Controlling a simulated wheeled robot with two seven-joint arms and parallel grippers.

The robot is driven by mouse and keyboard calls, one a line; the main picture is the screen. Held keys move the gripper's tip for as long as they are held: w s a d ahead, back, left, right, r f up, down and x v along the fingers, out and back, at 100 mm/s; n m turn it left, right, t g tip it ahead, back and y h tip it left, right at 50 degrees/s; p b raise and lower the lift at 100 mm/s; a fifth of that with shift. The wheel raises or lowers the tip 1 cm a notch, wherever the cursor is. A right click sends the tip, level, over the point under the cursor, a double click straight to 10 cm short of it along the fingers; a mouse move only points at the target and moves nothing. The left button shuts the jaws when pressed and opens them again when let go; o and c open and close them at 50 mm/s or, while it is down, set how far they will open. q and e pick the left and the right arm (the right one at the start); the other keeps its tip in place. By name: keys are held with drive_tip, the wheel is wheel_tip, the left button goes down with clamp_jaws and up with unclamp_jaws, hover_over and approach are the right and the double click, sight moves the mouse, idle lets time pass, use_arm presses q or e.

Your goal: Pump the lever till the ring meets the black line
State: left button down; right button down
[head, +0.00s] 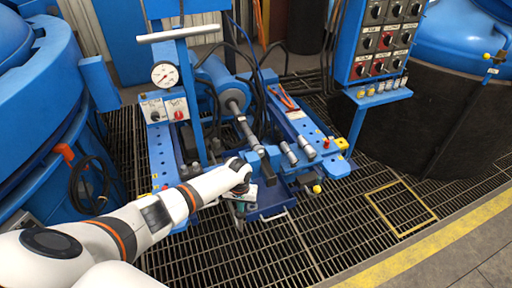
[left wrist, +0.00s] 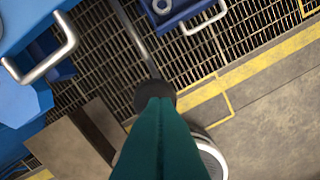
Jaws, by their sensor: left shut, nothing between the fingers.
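My left gripper (head: 241,208) reaches down in front of the blue machine, beside a blue tray. In the left wrist view its teal fingers (left wrist: 157,103) are shut and empty. A grey bar with a dark rounded end (left wrist: 146,92), which looks like the lever, runs from the top edge to the fingertips. The fingers overlap its end; I cannot tell whether they touch. In the head view the arm and gripper hide that spot. A steel rod (head: 250,133) with a pale ring (head: 241,119) sticks out of the blue cylinder. I cannot make out a black line. My right gripper is out of view.
The blue tray (head: 266,212) has a metal handle, also visible in the left wrist view (left wrist: 205,22). A dial gauge (head: 165,75) and a knob panel (head: 380,40) stand above the machine. Open grating (head: 350,225) lies to the right, edged by a yellow stripe.

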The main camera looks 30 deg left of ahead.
use_arm(q)
wheel_tip(320, 180, down, 10)
drive_tip(key=s+d+r+b, duration=0.1)
drive_tip(key=s+d+b, duration=0.1)
drive_tip(key=b, duration=0.3)
drive_tip(key=r+p, duration=0.3)
drive_tip(key=w+a+r+p, duration=0.1)
drive_tip(key=r+p, duration=0.2)
drive_tip(key=r, duration=0.1)
drive_tip(key=w+a+r+p, duration=0.1)
drive_tip(key=r+p, duration=0.2)
drive_tip(key=shift+a+r, duration=0.15)
drive_tip(key=shift+r, duration=0.1)
drive_tip(key=shift+f, duration=0.5)
wheel_tip(320, 180, down, 10)
drive_tip(key=s+d+b, duration=0.2)
drive_tip(key=b, duration=0.5)
drive_tip(key=r+p, duration=0.3)
drive_tip(key=w+a+r+p, duration=0.1)
drive_tip(key=r+p, duration=0.2)
drive_tip(key=r, duration=0.1)
drive_tip(key=w+a+r+p, duration=0.1)
drive_tip(key=r+p, duration=0.2)
drive_tip(key=r, duration=0.1)
drive_tip(key=shift+r, duration=0.15)
drive_tip(key=shift+f, duration=0.2)
